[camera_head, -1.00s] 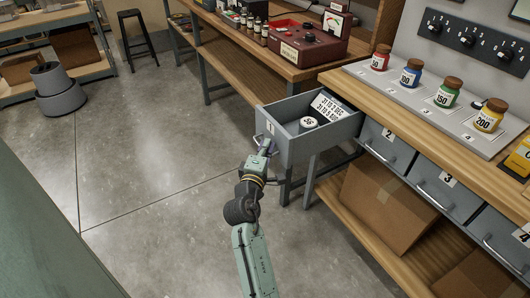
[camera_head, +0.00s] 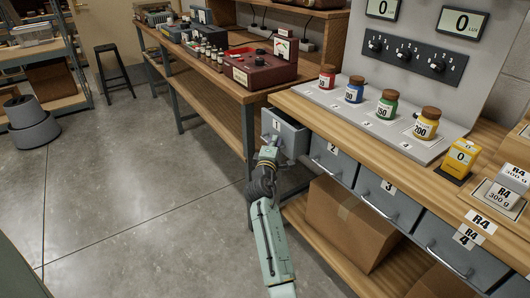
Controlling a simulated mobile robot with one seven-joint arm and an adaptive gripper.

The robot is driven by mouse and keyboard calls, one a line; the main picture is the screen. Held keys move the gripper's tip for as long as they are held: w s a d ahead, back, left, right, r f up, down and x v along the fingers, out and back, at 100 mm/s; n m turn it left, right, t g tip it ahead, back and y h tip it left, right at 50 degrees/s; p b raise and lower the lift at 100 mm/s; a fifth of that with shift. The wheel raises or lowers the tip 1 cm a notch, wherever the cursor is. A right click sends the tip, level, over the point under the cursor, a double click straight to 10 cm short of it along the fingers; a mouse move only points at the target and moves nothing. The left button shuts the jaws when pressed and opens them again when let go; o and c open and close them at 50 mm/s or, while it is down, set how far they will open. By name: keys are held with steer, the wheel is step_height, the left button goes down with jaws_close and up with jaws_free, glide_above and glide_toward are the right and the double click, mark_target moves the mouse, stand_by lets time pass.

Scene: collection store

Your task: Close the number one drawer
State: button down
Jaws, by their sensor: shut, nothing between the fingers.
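The number one drawer (camera_head: 291,130) is a grey drawer at the left end of the wooden bench. It stands out a little from the bench, with part of its side showing. Its inside is mostly hidden under the bench top. My gripper (camera_head: 271,141) is at the drawer's front, close to the handle, with its fingers shut and nothing held. I cannot tell whether the fingertips touch the front.
Drawers two (camera_head: 333,158) and three (camera_head: 389,194) are shut to the right. Colored jars stand on the bench top (camera_head: 300,108). A cardboard box (camera_head: 345,222) sits on the lower shelf. The floor (camera_head: 130,200) to the left is clear.

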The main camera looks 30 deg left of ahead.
steer(key=w, duration=0.2)
steer(key=w+d, duration=0.1)
steer(key=w, duration=0.1)
steer(key=w+d, duration=0.1)
steer(key=w, duration=0.1)
steer(key=shift+w+d, duration=0.15)
steer(key=shift+d, duration=0.05)
steer(key=shift+w+d+r, duration=0.1)
